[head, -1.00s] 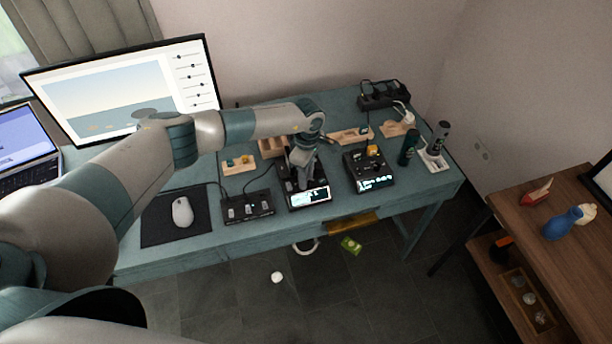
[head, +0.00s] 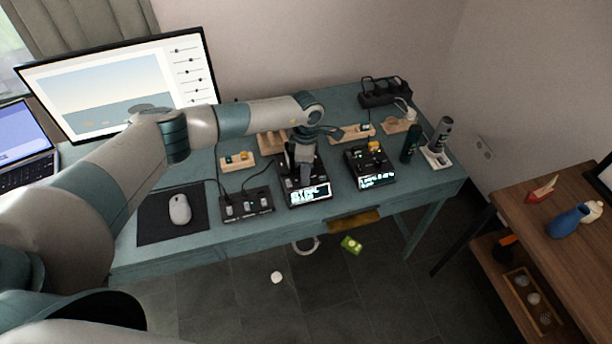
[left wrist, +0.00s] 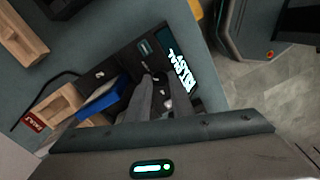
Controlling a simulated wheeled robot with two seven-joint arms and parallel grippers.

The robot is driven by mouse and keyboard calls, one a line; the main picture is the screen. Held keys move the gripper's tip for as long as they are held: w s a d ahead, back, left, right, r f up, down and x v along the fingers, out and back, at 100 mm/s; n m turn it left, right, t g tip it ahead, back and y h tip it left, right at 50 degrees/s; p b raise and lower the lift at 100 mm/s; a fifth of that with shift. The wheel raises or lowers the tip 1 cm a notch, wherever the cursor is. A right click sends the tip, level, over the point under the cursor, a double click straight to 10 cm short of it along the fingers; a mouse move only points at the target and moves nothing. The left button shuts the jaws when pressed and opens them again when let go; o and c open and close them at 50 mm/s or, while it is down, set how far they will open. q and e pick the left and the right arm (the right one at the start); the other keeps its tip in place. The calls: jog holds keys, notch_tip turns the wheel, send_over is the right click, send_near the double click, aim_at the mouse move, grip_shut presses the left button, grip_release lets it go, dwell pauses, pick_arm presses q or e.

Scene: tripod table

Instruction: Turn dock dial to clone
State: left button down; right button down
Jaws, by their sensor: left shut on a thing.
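The dock (head: 310,193) is a black box with a lit screen on its front, on the teal table. My left gripper (head: 304,178) points down onto its top, behind the screen, and is shut on the dial, which the fingers mostly hide. In the left wrist view the fingers (left wrist: 154,84) reach onto the black top of the dock, near the lit text screen (left wrist: 181,73). The screen text is too small to read. My right gripper is not in view.
A second black box with a screen (head: 376,182) stands close to the right. A black switch box (head: 246,206) and a mouse (head: 180,209) lie to the left. Wooden holders (head: 236,162) and a power strip (head: 385,92) are behind. A dark green cylinder (head: 410,143) stands at the right.

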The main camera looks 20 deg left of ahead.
pick_arm(q)
jog(key=n+b, duration=0.2)
jog(key=n, duration=0.2)
jog(key=shift+f+n, duration=0.1)
jog(key=shift+n, duration=0.2)
jog(key=shift+n+b, duration=0.85)
jog(key=shift+n, duration=0.85)
jog(key=c, duration=1.8)
grip_release()
jog(key=shift+c, duration=0.2)
jog(key=shift+r, duration=0.2)
